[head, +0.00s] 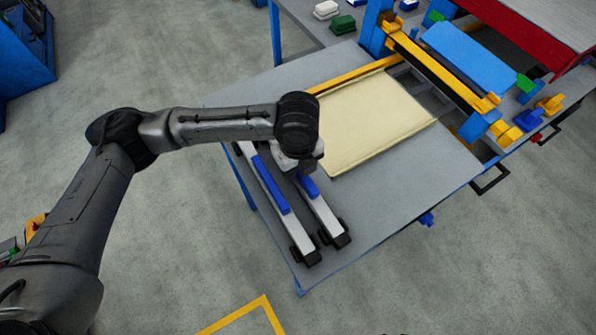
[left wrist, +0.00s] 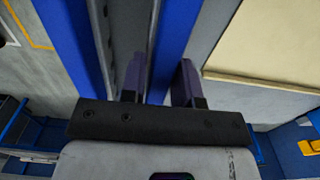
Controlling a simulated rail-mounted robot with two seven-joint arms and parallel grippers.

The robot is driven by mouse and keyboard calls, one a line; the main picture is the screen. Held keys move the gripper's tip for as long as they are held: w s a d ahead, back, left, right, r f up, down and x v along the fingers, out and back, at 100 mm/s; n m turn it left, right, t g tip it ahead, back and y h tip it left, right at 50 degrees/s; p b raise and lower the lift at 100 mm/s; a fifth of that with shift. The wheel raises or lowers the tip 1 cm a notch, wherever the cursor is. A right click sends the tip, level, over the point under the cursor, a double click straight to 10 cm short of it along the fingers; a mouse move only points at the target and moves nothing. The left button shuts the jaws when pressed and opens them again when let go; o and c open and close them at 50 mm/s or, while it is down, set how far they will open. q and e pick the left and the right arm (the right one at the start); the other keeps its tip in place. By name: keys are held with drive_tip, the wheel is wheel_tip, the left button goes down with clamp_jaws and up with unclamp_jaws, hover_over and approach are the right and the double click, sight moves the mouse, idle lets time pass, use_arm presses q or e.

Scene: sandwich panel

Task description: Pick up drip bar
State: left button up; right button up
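Two long white bars with blue grip strips and black ends lie side by side on the grey table in the head view. They are a left bar (head: 293,228) and a right bar (head: 322,212); I cannot tell which one is the drip bar. My left gripper (head: 297,166) is over the right bar, at its blue strip, and hides part of it. In the left wrist view the two fingers of my left gripper (left wrist: 159,82) stand apart, with a blue strip (left wrist: 175,40) between or just below them. Contact cannot be made out. My right gripper is not in view.
A cream panel (head: 372,118) lies on the table (head: 400,185) just right of the bars. Behind it stands a blue and yellow gantry (head: 430,62). A black handle (head: 490,180) sticks out at the table's right edge. The table's front right is clear.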

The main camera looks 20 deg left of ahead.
use_arm(q)
clamp_jaws()
drive_tip(key=shift+r, duration=0.1)
